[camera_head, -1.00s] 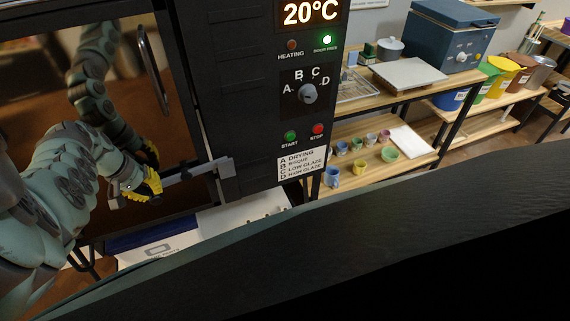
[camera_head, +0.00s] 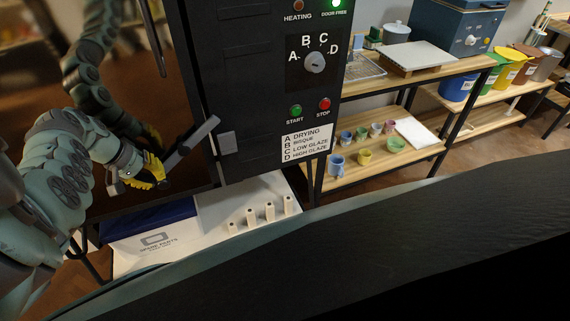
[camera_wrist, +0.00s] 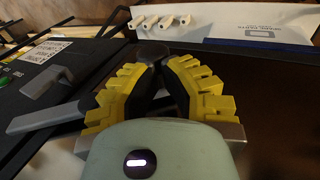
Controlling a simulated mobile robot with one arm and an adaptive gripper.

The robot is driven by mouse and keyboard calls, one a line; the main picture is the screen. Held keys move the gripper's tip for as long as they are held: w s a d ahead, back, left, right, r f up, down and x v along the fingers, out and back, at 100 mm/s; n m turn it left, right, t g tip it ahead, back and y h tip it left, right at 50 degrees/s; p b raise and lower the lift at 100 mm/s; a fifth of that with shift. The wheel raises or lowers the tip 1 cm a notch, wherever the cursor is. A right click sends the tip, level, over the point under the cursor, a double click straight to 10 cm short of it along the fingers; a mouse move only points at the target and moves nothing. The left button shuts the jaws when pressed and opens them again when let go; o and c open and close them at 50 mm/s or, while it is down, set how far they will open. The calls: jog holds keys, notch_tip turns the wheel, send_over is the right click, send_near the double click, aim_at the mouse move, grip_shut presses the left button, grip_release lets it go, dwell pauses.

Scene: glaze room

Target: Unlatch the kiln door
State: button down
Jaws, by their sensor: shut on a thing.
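The kiln door (camera_head: 120,60) is dark and glossy, mirrors my arm, and looks closed in the head view. Its grey latch bar (camera_head: 192,139) tilts up to the right, its free end above and apart from the grey catch block (camera_head: 227,142) on the kiln front. My gripper (camera_head: 155,169), with yellow-padded fingers, is shut on the latch's left end. In the wrist view my gripper (camera_wrist: 155,72) closes around a dark rounded knob (camera_wrist: 152,52). The latch bar (camera_wrist: 45,119) sticks out to the left there, beside the catch block (camera_wrist: 47,83). The fingers hide the grip's details.
A door handle (camera_head: 149,25) stands above my gripper. The control panel (camera_head: 314,62) has a dial and a lit green "DOOR FREE" lamp (camera_head: 337,3). Shelves with cups (camera_head: 363,157) stand to the right.

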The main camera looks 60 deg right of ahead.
jog(key=b+x, duration=0.2)
jog(key=shift+s+f, duration=0.1)
jog(key=shift+f, duration=0.3)
jog(key=shift+b+x, duration=0.85)
jog(key=shift+b, duration=0.3)
jog(key=shift+s+d+f+g+h+b, duration=0.25)
jog(key=shift+s+d+g+h+b, duration=0.15)
jog(key=shift+g+h+b, duration=0.15)
jog(key=shift+s+d+f+b, duration=0.5)
jog(key=shift+d+b, duration=0.25)
jog(key=shift+b, duration=0.15)
jog(key=shift+s+d, duration=0.15)
jog(key=shift+d, duration=0.05)
send_near(167, 185)
jog(key=shift+w+d+f, duration=0.35)
jog(key=shift+d+f, duration=0.15)
jog(key=shift+f, duration=0.15)
